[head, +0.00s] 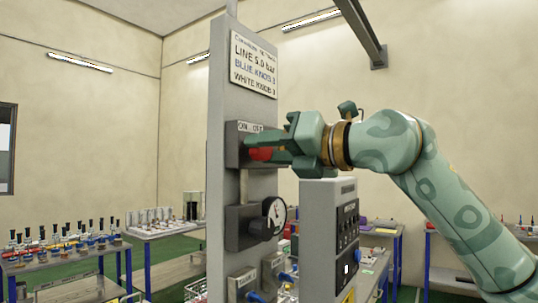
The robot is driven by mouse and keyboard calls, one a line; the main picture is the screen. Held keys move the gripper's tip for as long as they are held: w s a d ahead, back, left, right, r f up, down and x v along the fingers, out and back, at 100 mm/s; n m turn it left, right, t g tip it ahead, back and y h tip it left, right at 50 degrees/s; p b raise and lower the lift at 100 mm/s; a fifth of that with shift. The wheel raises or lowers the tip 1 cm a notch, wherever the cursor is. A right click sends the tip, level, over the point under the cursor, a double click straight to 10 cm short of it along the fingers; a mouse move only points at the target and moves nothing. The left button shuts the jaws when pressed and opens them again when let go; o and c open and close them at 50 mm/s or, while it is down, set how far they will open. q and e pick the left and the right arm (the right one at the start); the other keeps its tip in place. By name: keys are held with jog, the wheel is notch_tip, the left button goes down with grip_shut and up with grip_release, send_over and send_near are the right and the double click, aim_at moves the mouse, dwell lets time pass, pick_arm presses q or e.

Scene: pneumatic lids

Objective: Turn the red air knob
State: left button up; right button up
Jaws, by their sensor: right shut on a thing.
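The red air knob (262,154) sits on a dark box marked ON and OFF (246,128), on the front of a tall grey column. My right gripper (268,147) reaches in from the right and is shut on the red knob. Its green fingers cover part of the knob, so the knob's exact angle is hard to tell. My left gripper is not in view.
Below the knob is a round pressure gauge (274,213) with a black knob. A sign (254,64) is above. A grey control cabinet (324,240) stands just right, under my right arm. Tables with bottles (66,250) stand left.

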jog(key=m+b, duration=0.1)
jog(key=m, duration=0.5)
jog(key=shift+b, duration=0.3)
jog(key=m+b, duration=0.1)
jog(key=m, duration=0.4)
jog(key=shift+r+m, duration=0.1)
jog(key=shift+m, duration=0.3)
jog(key=o, duration=1)
jog(key=shift+w, duration=0.1)
jog(key=shift+d, duration=0.1)
jog(key=b+v, duration=0.2)
jog(key=v, duration=1.4)
jog(key=shift+d, duration=0.1)
